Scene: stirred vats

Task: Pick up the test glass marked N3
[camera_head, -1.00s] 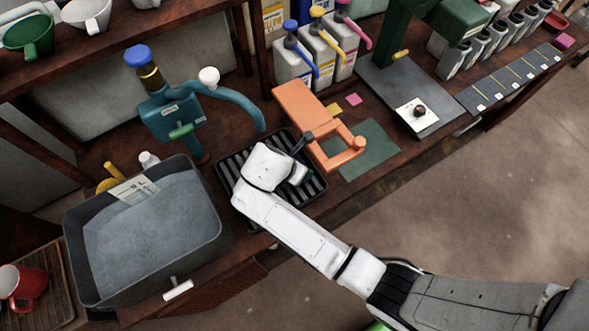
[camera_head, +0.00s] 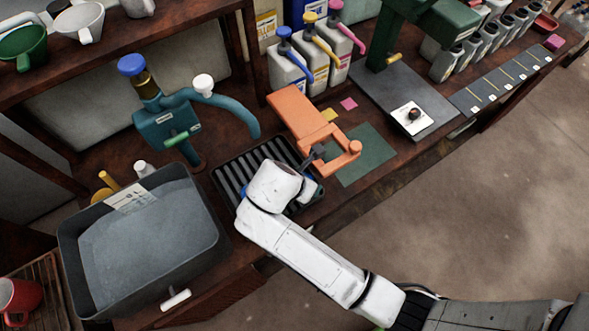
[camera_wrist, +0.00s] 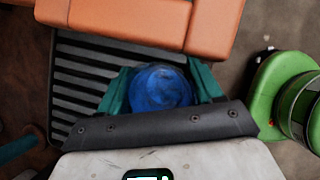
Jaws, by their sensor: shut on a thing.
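My gripper (camera_wrist: 160,92) has its teal fingers shut on a round blue thing (camera_wrist: 160,88) in the wrist view, one finger on each side. I see it from above, over or beside the black slatted tray (camera_wrist: 85,75). No N3 mark is readable on it, and I cannot tell whether it is a glass. In the head view, the white wrist mostly hides my gripper above the front of the slatted tray (camera_head: 228,172). No other test glass can be made out.
An orange clamp-like stand (camera_head: 305,118) is close behind my gripper; its orange body (camera_wrist: 125,20) crosses the top of the wrist view. A teal tap (camera_head: 168,125) and grey basin (camera_head: 70,245) are at left.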

